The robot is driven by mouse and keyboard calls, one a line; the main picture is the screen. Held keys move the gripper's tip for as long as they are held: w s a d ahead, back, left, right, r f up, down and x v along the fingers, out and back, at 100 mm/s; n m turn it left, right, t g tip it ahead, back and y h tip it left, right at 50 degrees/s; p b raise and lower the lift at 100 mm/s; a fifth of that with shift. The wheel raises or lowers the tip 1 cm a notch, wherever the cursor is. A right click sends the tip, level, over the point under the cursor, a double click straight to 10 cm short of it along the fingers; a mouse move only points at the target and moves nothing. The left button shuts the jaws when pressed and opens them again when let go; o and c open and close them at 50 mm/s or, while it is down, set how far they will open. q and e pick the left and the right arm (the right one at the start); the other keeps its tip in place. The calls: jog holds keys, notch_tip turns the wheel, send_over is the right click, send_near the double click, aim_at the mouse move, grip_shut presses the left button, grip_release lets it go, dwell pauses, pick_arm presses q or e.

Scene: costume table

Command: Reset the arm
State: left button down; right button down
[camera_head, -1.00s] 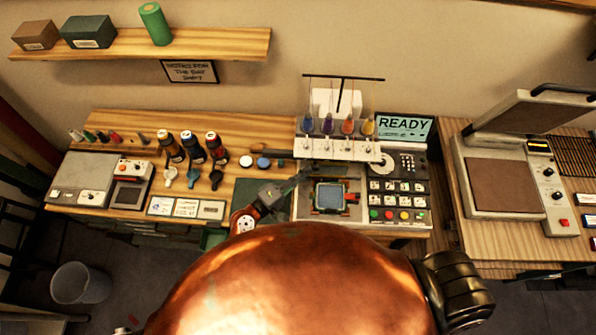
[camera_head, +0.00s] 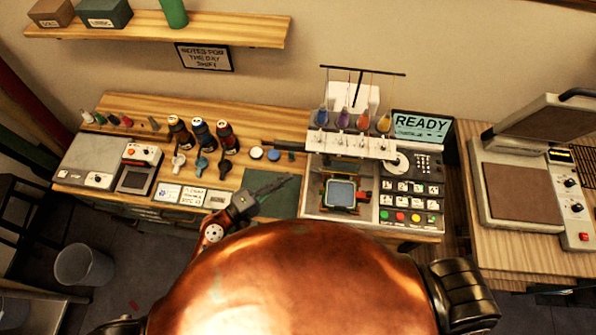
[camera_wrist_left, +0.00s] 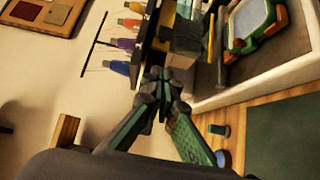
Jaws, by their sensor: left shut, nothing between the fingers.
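My left gripper (camera_head: 275,186) is over the table, left of the embroidery machine (camera_head: 412,222), above a dark green mat (camera_head: 284,205). Its fingers are closed together with nothing between them, and they also show in the left wrist view (camera_wrist_left: 160,78). The hoop with blue-grey cloth (camera_head: 342,194) sits on the machine, apart from the gripper. It appears at the upper right of the left wrist view (camera_wrist_left: 252,18). My right gripper is not in view.
Several thread cones (camera_head: 322,117) stand on top of the machine beside a READY screen (camera_head: 422,126). Dark bottles (camera_head: 202,134) and small scoops stand left of the mat. A heat press (camera_head: 522,190) stands at the right. A bin (camera_head: 84,264) is on the floor.

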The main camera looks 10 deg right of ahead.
pick_arm(q)
jog(key=shift+v, duration=1.15)
